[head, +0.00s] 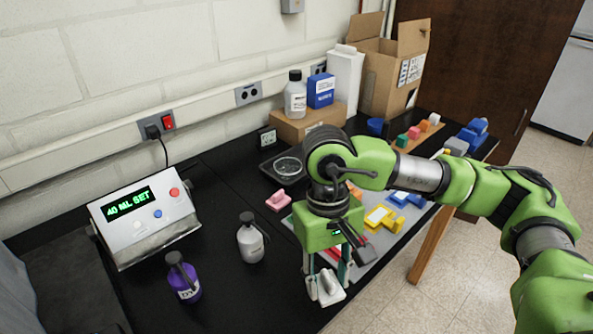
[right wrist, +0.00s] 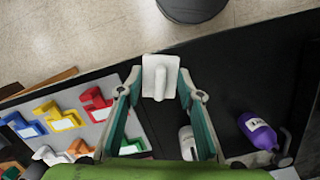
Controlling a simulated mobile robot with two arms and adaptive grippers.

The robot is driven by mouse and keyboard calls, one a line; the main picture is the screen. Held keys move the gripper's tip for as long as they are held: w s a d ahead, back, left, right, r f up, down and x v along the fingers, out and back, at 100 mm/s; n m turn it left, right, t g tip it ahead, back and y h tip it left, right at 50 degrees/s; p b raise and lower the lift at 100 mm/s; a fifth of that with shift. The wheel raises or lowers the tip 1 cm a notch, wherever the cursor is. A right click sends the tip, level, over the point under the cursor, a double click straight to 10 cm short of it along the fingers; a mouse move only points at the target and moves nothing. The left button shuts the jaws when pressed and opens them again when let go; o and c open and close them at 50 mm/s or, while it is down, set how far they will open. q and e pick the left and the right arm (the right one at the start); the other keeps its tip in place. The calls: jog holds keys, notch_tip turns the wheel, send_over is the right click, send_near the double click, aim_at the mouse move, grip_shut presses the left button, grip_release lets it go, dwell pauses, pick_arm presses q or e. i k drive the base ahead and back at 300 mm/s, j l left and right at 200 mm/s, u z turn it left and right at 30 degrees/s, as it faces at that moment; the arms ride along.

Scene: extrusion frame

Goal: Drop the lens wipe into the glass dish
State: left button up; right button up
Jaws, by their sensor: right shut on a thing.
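The lens wipe (head: 332,296), a small white square piece with a raised white grip, is between the fingertips of my right gripper (head: 327,281). In the right wrist view the lens wipe (right wrist: 160,86) shows at the far end of the jaws, pinched by its grip. My right gripper is shut on it near the table's front edge. I cannot tell how high it is above the black top. The glass dish (head: 289,167) is a round clear dish on a dark square base, farther back and left of the gripper. My left gripper is not in view.
A grey board (right wrist: 93,114) holds several coloured pieces. A pink piece (head: 278,201), a grey-white bottle (head: 250,240) and a purple bottle (head: 184,280) stand left of my gripper. A control box (head: 145,217) is at left. Cartons stand at the back.

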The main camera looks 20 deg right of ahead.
aim_at(288, 169)
jog(key=i+l, duration=0.15)
jog(key=l, duration=0.25)
jog(key=i+l+u, duration=0.1)
jog(key=l, duration=0.25)
jog(key=i+l, duration=0.15)
jog(key=l, duration=0.25)
jog(key=i+l+u, duration=0.1)
jog(key=l, duration=0.3)
jog(key=i+l, duration=0.15)
jog(key=l, duration=0.2)
jog(key=l+u, duration=0.15)
jog(key=u, duration=0.85)
jog(key=i+l, duration=0.05)
